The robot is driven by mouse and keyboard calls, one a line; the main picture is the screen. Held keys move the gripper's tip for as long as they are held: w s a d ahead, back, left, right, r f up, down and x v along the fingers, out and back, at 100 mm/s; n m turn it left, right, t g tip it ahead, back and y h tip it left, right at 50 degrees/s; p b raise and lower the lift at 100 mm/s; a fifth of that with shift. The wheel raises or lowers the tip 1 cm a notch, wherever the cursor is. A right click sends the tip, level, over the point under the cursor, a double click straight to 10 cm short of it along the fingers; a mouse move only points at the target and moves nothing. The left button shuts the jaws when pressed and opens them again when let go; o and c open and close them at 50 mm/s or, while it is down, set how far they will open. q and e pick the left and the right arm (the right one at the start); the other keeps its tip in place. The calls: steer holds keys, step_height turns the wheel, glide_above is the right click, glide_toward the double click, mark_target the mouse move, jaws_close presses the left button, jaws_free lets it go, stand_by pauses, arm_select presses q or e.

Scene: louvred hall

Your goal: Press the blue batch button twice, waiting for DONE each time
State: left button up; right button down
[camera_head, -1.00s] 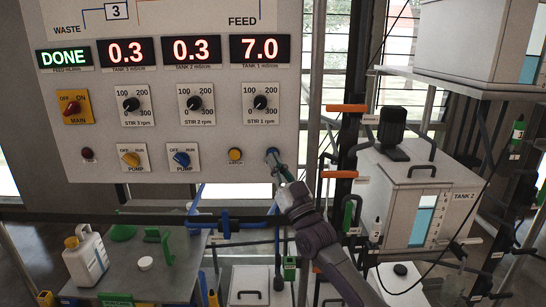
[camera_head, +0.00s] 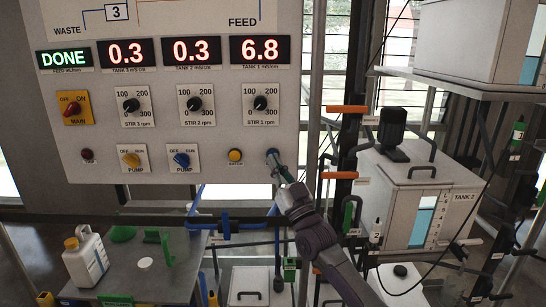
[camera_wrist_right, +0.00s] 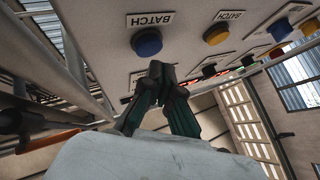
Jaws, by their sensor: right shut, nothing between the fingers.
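The blue batch button (camera_wrist_right: 147,42) sits at the lower right of the white panel (camera_head: 215,75), under a BATCH label in the wrist view. In the head view the blue button (camera_head: 271,153) is partly hidden by my right gripper (camera_head: 278,164). The gripper is shut and empty, its tips just in front of the button. In the wrist view the gripper tips (camera_wrist_right: 157,68) appear beside the button's edge; I cannot tell whether they touch. The feed display (camera_head: 64,58) reads DONE in green. The tank 1 display (camera_head: 260,50) reads 6.8. My left gripper is not in view.
A yellow batch button (camera_head: 235,155) is left of the blue one. Yellow and blue pump knobs (camera_head: 181,159), stir knobs (camera_head: 195,103) and a red main switch (camera_head: 72,107) share the panel. Orange-handled valves (camera_head: 341,174) and a tank (camera_head: 420,195) stand to the right.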

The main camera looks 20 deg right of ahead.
steer(key=shift+w+d+b, duration=0.15)
steer(key=shift+w+b, duration=0.2)
steer(key=shift+w, duration=0.1)
steer(key=shift+w+d+b, duration=0.1)
steer(key=shift+w+b, duration=0.25)
steer(key=shift+b, duration=0.1)
stand_by(0.5)
steer(key=shift+s+r, duration=0.1)
steer(key=shift+s+a+p, duration=0.25)
steer(key=shift+s+p, duration=0.45)
